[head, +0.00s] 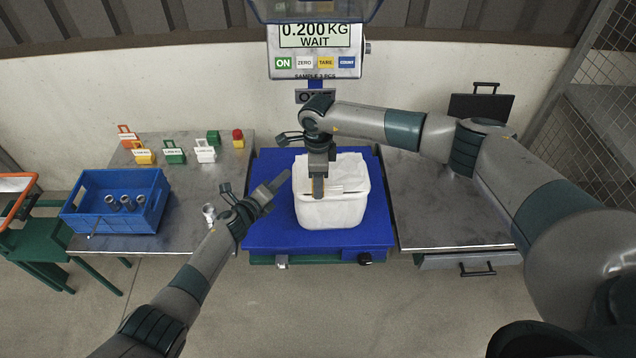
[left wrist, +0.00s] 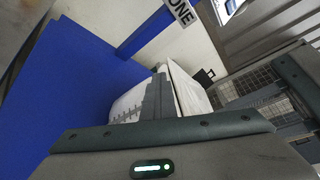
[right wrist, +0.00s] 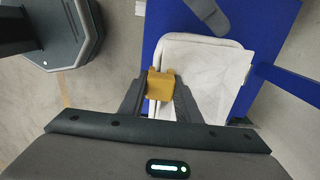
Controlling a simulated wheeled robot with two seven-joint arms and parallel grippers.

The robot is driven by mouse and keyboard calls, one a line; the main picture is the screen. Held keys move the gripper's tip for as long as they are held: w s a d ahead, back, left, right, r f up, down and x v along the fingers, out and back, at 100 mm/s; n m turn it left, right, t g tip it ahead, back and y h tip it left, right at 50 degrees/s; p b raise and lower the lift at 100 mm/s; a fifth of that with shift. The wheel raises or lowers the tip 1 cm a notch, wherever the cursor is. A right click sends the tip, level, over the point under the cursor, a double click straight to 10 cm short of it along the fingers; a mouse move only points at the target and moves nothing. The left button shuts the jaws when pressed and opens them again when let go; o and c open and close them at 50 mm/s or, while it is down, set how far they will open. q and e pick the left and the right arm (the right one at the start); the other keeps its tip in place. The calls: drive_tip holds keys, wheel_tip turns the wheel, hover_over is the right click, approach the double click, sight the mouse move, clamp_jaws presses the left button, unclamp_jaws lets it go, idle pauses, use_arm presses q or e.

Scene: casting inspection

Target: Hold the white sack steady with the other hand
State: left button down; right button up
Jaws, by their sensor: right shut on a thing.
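My right gripper (head: 318,190) is over the sack's near left part, shut on a small yellow piece (right wrist: 160,86). How far that piece is above the sack is hard to tell. My left gripper (head: 284,177) has its fingers together, pointing at the sack's left side near the rim. It looks empty; whether it touches the sack I cannot tell.
The scale display (head: 315,40) reads 0.200 KG, WAIT. On the left table are a blue crate (head: 88,222) with several metal castings, small coloured tagged items (head: 174,153) and a loose casting (head: 209,213). The right metal table (head: 445,215) has clear room.

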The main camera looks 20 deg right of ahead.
idle(0.3)
use_arm(q)
drive_tip(key=c, duration=2)
unclamp_jaws()
drive_tip(key=shift+c, duration=0.2)
drive_tip(key=shift+a, duration=0.15)
drive_tip(key=v, duration=1.2)
use_arm(e)
drive_tip(key=shift+r, duration=0.1)
